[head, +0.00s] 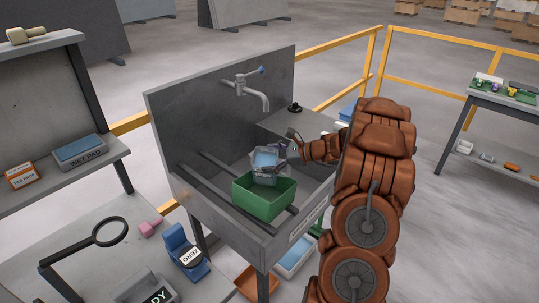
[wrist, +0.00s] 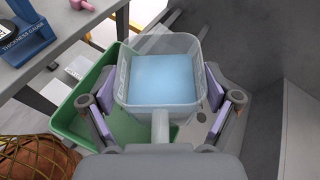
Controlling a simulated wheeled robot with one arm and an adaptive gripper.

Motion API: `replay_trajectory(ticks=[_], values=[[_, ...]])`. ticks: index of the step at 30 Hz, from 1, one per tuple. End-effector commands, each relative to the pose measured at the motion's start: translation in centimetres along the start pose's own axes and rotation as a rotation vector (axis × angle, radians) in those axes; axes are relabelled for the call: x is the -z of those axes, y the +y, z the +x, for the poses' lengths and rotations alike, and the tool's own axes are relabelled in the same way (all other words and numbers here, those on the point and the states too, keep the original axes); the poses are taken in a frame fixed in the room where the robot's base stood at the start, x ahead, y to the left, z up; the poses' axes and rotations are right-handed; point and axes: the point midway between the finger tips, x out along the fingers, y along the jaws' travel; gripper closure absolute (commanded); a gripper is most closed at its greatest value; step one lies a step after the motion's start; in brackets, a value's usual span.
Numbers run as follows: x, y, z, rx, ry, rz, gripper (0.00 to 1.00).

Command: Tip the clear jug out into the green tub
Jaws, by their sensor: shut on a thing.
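The clear jug (wrist: 163,50) is a see-through square-sided vessel with light blue liquid (wrist: 165,80) inside. My gripper (wrist: 162,98) is shut on it, with a pad on each side wall. In the head view the jug (head: 266,163) is held above the back part of the green tub, and my gripper (head: 277,156) comes in from the right. The green tub (head: 262,203) rests over the sink basin. In the wrist view the tub (wrist: 65,118) lies below and left of the jug. The jug looks close to upright, and the liquid's surface is inside its rim.
A grey stone sink (head: 180,140) with a tall back wall surrounds the tub. A tap (head: 252,95) reaches out above the basin behind the jug. A bench (head: 120,262) with a magnifier and a blue gauge (head: 184,248) stands at left. Yellow railings (head: 455,52) run behind.

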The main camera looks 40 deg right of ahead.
Motion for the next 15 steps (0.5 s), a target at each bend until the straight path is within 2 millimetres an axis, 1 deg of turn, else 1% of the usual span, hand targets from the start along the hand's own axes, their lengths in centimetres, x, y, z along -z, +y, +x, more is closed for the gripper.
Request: replay_trajectory(ticks=[1,4,15], values=[[0.7,0.5,0.5,-0.001,0.004,-0.011,0.79],[1.2,0.7,0.7,0.014,0.004,-0.052,0.79],[0.1,0.8,0.1,0.123,0.002,-0.307,0.79]])
